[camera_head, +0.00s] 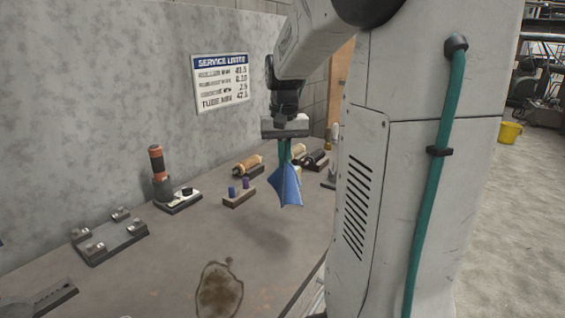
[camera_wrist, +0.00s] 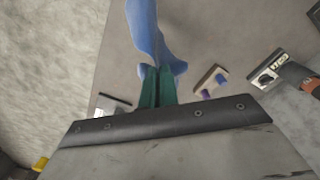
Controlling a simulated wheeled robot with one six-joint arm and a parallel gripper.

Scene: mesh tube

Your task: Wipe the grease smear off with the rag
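A blue rag (camera_head: 290,186) hangs from my gripper (camera_head: 285,150) above the bench, clear of its surface. In the wrist view the rag (camera_wrist: 148,35) spreads out from between the green fingers (camera_wrist: 157,85), which are close together on it. The brown grease smear (camera_head: 219,290) is a dark-edged stain on the bench top near the front, below and left of the rag in the head view. The smear does not show in the wrist view.
The bench (camera_head: 180,255) holds a small block with blue and purple pegs (camera_head: 239,194), an orange-handled tool on a base (camera_head: 160,175), a metal fixture (camera_head: 110,238) and spools (camera_head: 247,165) at the back. A wall with a sign (camera_head: 221,82) stands behind. The bench around the smear is clear.

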